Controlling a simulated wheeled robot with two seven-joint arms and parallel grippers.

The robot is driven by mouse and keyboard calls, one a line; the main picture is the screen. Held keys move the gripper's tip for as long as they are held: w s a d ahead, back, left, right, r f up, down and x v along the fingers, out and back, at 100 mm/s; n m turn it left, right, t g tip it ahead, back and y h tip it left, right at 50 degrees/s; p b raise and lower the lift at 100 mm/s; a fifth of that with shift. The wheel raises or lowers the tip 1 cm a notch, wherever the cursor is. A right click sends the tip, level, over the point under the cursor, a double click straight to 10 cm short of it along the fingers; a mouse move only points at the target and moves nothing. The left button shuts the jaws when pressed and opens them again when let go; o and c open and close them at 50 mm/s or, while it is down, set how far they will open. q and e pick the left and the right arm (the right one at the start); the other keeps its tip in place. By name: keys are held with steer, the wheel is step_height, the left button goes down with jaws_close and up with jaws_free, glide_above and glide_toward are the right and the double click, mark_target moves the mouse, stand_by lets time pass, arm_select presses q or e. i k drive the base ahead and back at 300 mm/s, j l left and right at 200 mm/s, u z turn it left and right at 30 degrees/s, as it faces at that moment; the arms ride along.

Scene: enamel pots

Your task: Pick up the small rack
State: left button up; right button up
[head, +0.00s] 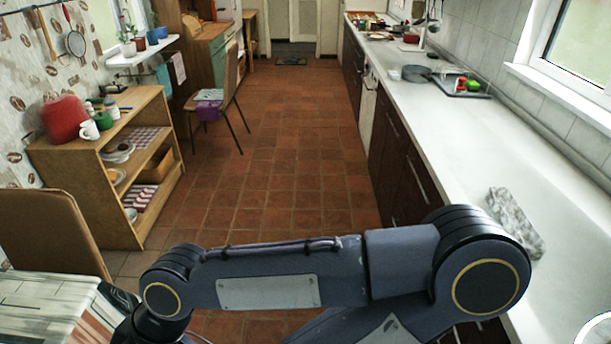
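I cannot make out a thing that is clearly the small rack in the head view. One of my arms lies across the lower part of the view, from the right over the counter edge to the lower left. It hides part of the floor and the counter front. Neither of my grippers shows, so I cannot see what they hold.
A white counter (450,140) runs along the right, with a grey mottled object (515,222), a dark tray (462,90) and a grey pan (416,73). A wooden shelf (125,190), chair (222,88) and table (40,305) stand left. The tiled floor (285,150) between is clear.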

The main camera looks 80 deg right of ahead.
mark_target(509, 215)
steer(key=z, duration=4.3)
